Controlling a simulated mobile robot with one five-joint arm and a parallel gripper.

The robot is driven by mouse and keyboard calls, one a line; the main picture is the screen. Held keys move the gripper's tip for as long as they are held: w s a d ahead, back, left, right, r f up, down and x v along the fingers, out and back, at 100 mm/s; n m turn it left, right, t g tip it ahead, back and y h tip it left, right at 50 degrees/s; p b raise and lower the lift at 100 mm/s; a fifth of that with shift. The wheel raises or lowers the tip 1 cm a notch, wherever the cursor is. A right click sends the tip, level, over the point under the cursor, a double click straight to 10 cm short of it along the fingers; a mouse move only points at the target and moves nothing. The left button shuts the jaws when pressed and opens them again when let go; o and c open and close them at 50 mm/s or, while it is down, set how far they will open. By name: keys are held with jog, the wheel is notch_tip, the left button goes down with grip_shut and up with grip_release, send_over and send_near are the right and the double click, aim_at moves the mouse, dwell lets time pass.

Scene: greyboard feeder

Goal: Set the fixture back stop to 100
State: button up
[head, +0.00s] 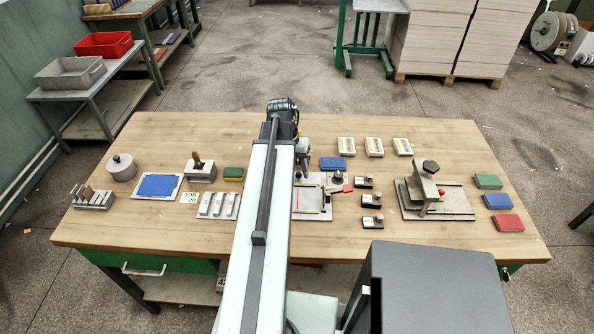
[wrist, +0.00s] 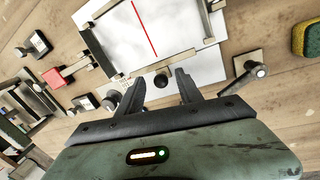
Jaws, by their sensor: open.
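The fixture (head: 312,206) sits on the bench in the head view, partly hidden by my arm. In the wrist view its pale plate (wrist: 185,25) carries a red line and is edged by metal bars. A dark round knob (wrist: 161,81) is at the plate's edge, just beyond and between my fingertips. My gripper (wrist: 157,80) is open and empty, with the fingers on either side of the knob; I cannot tell whether they touch it. No scale number can be read, so the back stop's setting cannot be told.
A small red-tipped clamp part (wrist: 57,78) and black-knobbed blocks (wrist: 35,44) stand left of the plate. A metal handle on a square base (wrist: 250,72) and a yellow-green sponge (wrist: 306,42) are at right. A press-like device (head: 437,195) stands on the bench's right side.

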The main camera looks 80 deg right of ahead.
notch_tip(320, 180, up, 7)
jog(key=w+p, duration=0.1)
jog(key=p, duration=0.5)
jog(key=shift+w, duration=0.2)
